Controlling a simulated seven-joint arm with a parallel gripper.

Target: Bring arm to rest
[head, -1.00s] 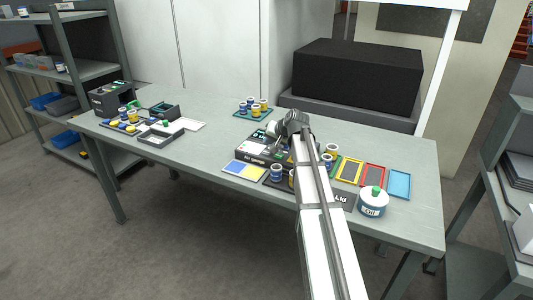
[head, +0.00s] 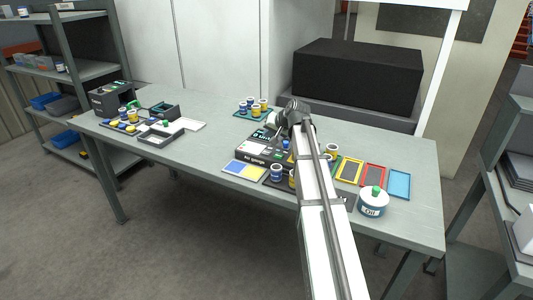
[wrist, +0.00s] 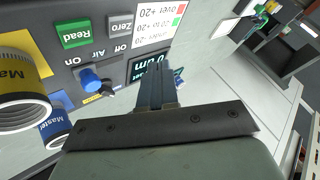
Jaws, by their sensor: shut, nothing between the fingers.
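My arm reaches from the front of the table up to a wrist above the gauge box (head: 262,156). In the wrist view my gripper (wrist: 151,70) has its fingers together with nothing between them. Its fingertips stand in front of the small display of the gauge panel (wrist: 110,45). I cannot tell the gap to the panel. The panel shows a green Read button (wrist: 76,33), a grey Zero button (wrist: 120,23) and a blue air knob (wrist: 91,79). In the head view the fingers are too small to make out, and my arm hides part of the box.
Yellow (wrist: 22,80) and blue (wrist: 54,130) Master rings are close to my gripper. A white round pot (head: 373,203) and coloured frames (head: 373,175) lie right of my arm. A green tray of rings (head: 253,108) stands behind.

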